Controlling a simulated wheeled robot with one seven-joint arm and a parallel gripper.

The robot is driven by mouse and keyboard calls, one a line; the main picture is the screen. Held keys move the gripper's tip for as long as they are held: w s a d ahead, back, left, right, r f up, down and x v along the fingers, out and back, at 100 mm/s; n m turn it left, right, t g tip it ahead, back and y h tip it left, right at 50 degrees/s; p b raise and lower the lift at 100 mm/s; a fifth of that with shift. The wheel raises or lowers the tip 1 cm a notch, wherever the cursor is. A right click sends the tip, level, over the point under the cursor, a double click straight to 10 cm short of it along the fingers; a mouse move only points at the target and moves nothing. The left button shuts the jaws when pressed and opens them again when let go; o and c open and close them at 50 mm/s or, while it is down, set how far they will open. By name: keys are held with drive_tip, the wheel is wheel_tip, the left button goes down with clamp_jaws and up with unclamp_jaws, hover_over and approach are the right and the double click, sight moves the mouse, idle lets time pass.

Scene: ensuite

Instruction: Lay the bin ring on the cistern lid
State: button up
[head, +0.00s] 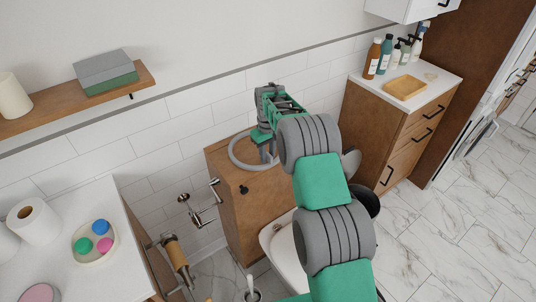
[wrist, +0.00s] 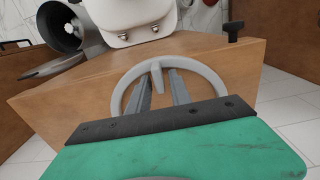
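The bin ring (head: 234,151) is a pale grey hoop over the wooden top of the cistern (head: 221,171), toward the wall side. It looks roughly flat there; I cannot tell whether it fully touches the lid. In the wrist view the ring (wrist: 217,80) arches around my fingers, with a pale upright tab between them. My gripper (wrist: 160,82) points down at it, and its two grey fingers appear spread, with a gap beside the tab. In the head view my gripper (head: 266,146) is at the ring's right side.
A black knob (head: 243,190) is on the cistern's front part. The white toilet (head: 283,246) is in front, partly behind my arm. The tiled wall is close behind. A wooden cabinet (head: 372,130) with bottles stands to the right. A shelf (head: 60,105) hangs at left.

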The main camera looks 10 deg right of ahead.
drive_tip(key=shift+o, duration=0.4)
drive_tip(key=shift+r, duration=0.45)
drive_tip(key=s+r+m+t+b, duration=0.1)
drive_tip(key=s+r, duration=0.2)
drive_tip(key=r, duration=0.6)
drive_tip(key=s+r+b, duration=0.1)
drive_tip(key=s+r, duration=0.3)
drive_tip(key=r, duration=0.5)
drive_tip(key=s+a+r+m+t, duration=0.1)
drive_tip(key=s+r+m, duration=0.15)
drive_tip(key=s, duration=1.05)
drive_tip(key=s+f, duration=0.2)
drive_tip(key=s, duration=0.5)
drive_tip(key=s+f+t, duration=0.1)
drive_tip(key=s+f, duration=0.2)
drive_tip(key=s, duration=0.3)
drive_tip(key=shift+s+f+m+t, duration=0.25)
drive_tip(key=shift+s+m+t, duration=0.1)
drive_tip(key=shift+m, duration=0.1)
